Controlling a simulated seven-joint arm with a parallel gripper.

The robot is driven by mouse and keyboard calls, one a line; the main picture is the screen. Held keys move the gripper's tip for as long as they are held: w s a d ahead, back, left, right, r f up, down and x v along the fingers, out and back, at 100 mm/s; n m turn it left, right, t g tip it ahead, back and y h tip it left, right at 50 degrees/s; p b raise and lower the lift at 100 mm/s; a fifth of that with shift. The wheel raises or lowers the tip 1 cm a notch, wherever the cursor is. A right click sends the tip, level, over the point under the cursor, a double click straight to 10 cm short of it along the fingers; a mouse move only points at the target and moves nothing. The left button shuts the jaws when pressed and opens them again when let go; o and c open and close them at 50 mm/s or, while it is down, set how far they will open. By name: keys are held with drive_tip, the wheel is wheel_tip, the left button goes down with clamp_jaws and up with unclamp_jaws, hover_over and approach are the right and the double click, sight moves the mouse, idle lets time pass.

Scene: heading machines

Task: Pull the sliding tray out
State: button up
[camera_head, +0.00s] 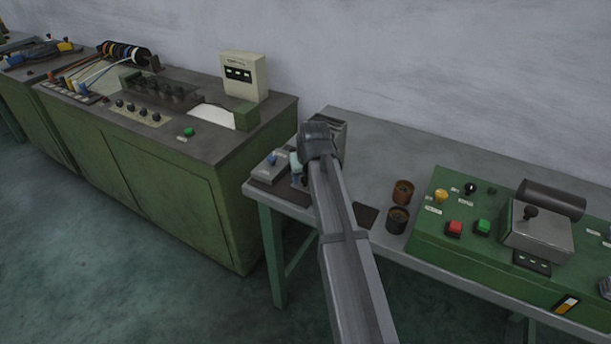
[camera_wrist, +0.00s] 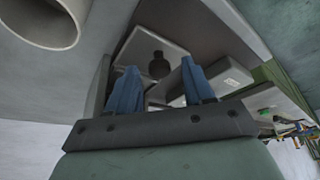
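In the wrist view, my gripper (camera_wrist: 159,67) has its two blue fingers apart, with a gap between them. A dark round knob (camera_wrist: 159,65) on a pale flat plate (camera_wrist: 135,45) shows in that gap. The plate may be the sliding tray; I cannot tell for sure. Whether the fingers touch the knob is unclear. My arm hides much of this device, and the fingertips are not clear there.
A green control box (camera_head: 480,245) with buttons and a lever block is further right. A green cabinet (camera_head: 165,180) stands left across a gap. In the wrist view, a hollow grey cylinder (camera_wrist: 45,25) is at upper left.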

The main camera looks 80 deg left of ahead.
clamp_jaws()
idle(0.4)
drive_tip(key=s+d, duration=0.8)
drive_tip(key=shift+s+d, duration=0.1)
drive_tip(key=shift+c, duration=1.3)
unclamp_jaws()
drive_tip(key=shift+o, duration=1.4)
drive_tip(key=v, duration=1.3)
drive_tip(key=shift+d+r, duration=0.15)
drive_tip(key=shift+r, duration=0.15)
